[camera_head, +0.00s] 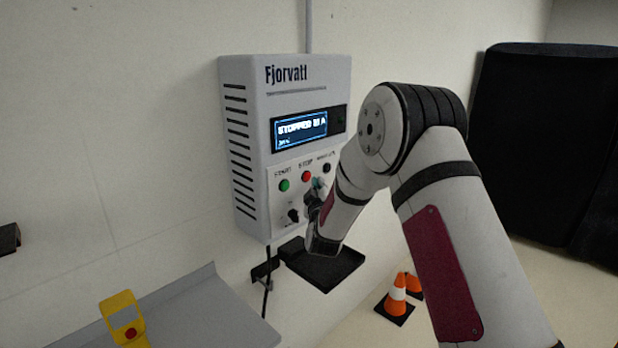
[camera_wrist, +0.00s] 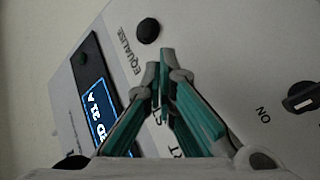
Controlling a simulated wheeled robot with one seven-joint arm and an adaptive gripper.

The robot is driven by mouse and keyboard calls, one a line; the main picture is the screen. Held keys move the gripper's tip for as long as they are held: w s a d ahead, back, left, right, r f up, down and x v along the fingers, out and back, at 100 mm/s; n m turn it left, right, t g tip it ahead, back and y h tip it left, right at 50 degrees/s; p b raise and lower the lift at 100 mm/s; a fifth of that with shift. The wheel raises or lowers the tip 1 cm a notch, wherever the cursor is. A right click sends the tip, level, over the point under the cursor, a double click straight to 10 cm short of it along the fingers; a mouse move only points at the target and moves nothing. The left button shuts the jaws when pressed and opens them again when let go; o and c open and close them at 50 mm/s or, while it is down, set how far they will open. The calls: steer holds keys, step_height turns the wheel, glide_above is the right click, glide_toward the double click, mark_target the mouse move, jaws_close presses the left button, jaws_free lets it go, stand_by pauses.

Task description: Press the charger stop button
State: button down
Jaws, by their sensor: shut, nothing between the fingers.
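The charger (camera_head: 290,150) is a pale grey wall box labelled Fjorvatt. Its lit display (camera_head: 300,129) appears to read "STOPPED" and a current figure; part of it also shows in the wrist view (camera_wrist: 98,106). Below it sit a green start button (camera_head: 284,185), the red stop button (camera_head: 306,176) and a black equalise button (camera_head: 327,168). My gripper (camera_head: 318,186) is close to the panel, just right of and below the red button. In the wrist view its teal fingers (camera_wrist: 164,58) are together and empty. They hide the red button there; whether they touch the panel is unclear.
A black rotary knob (camera_wrist: 302,98) is on the panel, near the gripper. A black shelf (camera_head: 325,268) is under the charger. A grey cart top (camera_head: 215,315) with a yellow bracket (camera_head: 122,318) is lower left. Orange cones (camera_head: 397,295) and a dark covered cart (camera_head: 545,145) are right.

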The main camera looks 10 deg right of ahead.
stand_by(0.3)
steer(key=s+d+p, duration=0.1)
steer(key=s, duration=0.1)
steer(key=s+d+p, duration=0.1)
steer(key=s+d, duration=0.1)
steer(key=shift+p, duration=0.3)
stand_by(0.6)
